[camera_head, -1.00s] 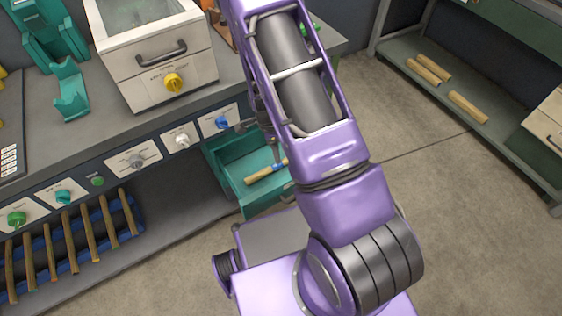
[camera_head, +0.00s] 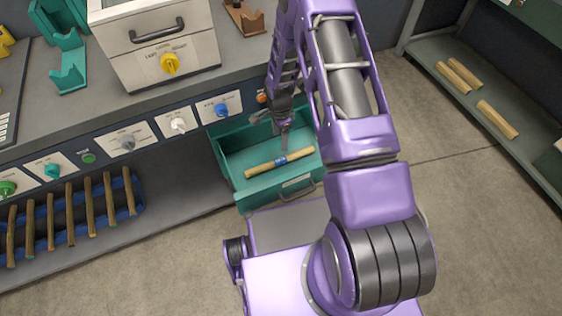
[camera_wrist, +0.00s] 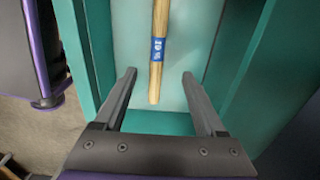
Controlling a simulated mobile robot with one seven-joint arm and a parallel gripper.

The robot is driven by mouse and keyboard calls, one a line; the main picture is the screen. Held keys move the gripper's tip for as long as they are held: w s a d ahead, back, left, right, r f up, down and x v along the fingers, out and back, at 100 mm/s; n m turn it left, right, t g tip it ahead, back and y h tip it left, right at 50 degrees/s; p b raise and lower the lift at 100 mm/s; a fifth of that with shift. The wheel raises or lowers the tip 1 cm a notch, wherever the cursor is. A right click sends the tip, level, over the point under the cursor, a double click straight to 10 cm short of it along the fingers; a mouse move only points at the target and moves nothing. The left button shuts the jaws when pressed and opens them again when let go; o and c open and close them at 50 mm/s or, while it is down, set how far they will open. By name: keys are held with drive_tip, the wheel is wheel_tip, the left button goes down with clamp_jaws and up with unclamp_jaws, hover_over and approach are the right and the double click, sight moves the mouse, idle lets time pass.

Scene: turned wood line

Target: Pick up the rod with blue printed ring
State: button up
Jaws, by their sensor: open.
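The rod with the blue printed ring (camera_head: 265,166) is pale wood and lies flat in an open teal drawer (camera_head: 231,169). In the wrist view the rod (camera_wrist: 160,22) runs lengthwise from the top edge, with its blue printed band near its lower end. My gripper (camera_head: 283,150) is over the drawer, just behind the rod near the blue ring. In the wrist view my gripper (camera_wrist: 160,76) is open, with its two fingers on either side of the rod's line and nothing held. I cannot tell the exact height of the fingertips above the rod.
Drawer walls (camera_wrist: 238,62) stand close to both fingers. The workbench (camera_head: 75,118) with knobs is behind the drawer. A blue rack (camera_head: 76,214) with several wooden rods is at lower left. More rods lie on a shelf (camera_head: 520,140) at right.

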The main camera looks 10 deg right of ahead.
hover_over(280, 160)
drive_tip(key=f, duration=0.8)
drive_tip(key=shift+w+d+b, duration=0.15)
drive_tip(key=shift+w+b, duration=0.2)
drive_tip(key=shift+b, duration=0.05)
drive_tip(key=f, duration=0.5)
drive_tip(key=shift+s+b, duration=0.25)
drive_tip(key=shift+b, duration=0.1)
clamp_jaws()
